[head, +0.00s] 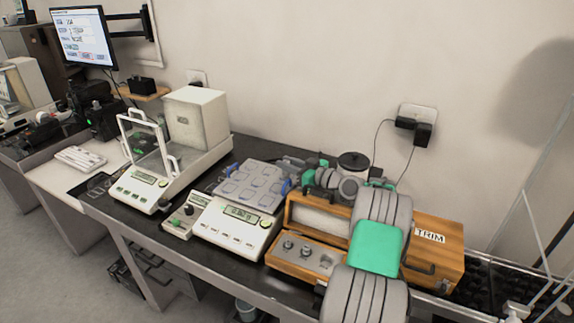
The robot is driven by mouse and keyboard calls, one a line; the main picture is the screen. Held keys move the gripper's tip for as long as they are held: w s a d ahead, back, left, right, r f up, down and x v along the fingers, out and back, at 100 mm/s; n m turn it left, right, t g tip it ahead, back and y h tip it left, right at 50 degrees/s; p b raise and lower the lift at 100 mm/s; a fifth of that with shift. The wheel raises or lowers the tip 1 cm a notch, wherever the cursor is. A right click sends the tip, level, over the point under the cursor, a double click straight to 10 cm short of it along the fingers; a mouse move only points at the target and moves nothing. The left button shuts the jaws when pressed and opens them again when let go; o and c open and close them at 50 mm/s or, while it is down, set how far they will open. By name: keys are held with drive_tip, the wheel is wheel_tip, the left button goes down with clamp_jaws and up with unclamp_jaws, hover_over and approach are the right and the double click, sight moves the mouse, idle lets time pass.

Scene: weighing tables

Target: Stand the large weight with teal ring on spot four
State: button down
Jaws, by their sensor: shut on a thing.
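My gripper (291,163) is just right of the tray's far edge, at the end of my grey and green arm. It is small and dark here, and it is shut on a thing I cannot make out. The large weight with teal ring cannot be picked out in this view. A grey tray (248,187) with several square spots and blue side handles lies on the front balance (236,224). The spot numbers are too small to read. An open wooden weight box (283,252) stands right of the balance, with small metal weights (289,244) in its block.
A balance with a white frame and housing (196,120) stands left of the tray. A small control box (186,215) sits between the balances. A wooden case marked TRIM (436,240) is right of my arm. A wall socket with plugs (416,126) is behind.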

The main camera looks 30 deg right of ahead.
drive_tip(key=shift+f+b, duration=0.35)
drive_tip(key=shift+f, duration=0.15)
drive_tip(key=c, duration=1.2)
unclamp_jaws()
drive_tip(key=shift+r, duration=0.1)
drive_tip(key=shift+c, duration=0.2)
